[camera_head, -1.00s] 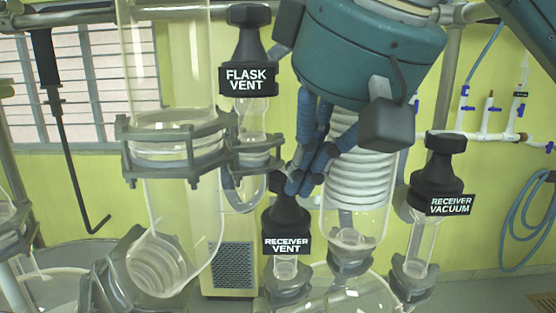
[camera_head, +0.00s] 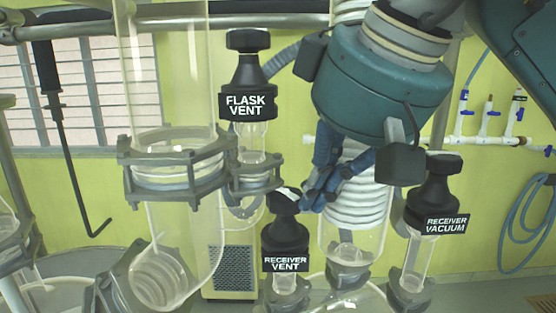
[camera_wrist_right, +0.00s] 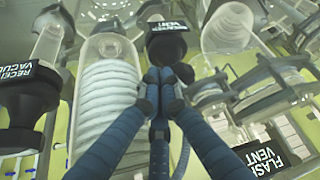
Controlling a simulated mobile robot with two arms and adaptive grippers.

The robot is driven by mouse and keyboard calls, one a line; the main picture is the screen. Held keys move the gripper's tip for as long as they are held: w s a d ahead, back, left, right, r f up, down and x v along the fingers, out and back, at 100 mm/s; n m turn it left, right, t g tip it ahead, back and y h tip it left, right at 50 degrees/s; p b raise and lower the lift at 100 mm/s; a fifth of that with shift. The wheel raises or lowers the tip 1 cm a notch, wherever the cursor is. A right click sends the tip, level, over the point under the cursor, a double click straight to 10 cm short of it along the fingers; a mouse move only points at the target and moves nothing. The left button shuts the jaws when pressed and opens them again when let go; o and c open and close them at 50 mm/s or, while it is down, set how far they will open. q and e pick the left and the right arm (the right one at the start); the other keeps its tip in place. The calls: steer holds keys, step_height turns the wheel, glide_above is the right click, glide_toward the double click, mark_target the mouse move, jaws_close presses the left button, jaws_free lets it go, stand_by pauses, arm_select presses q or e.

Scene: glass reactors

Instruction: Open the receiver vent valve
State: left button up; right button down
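The receiver vent valve (camera_head: 286,235) is a black knob with a white-lettered label on a glass neck, low in the middle of the head view. It is upright. In the right wrist view the valve (camera_wrist_right: 167,48) shows upside down just beyond my fingertips. My right gripper (camera_head: 308,198) has blue fingers drawn together, with their tips just right of the knob's top. In the right wrist view the fingertips (camera_wrist_right: 163,76) are bunched with nothing visible between them. I cannot tell whether they touch the knob. My left gripper is not in view.
The flask vent valve (camera_head: 247,90) stands above and left. The receiver vacuum valve (camera_head: 435,205) stands to the right. A glass condenser with a white coil (camera_head: 357,195) is close behind my fingers. A large glass column (camera_head: 172,60) with a grey clamp (camera_head: 178,170) is at left.

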steer(key=shift+d, duration=0.1)
stand_by(0.6)
step_height(320, 180, up, 6)
steer(key=shift+s+d, duration=0.25)
stand_by(0.4)
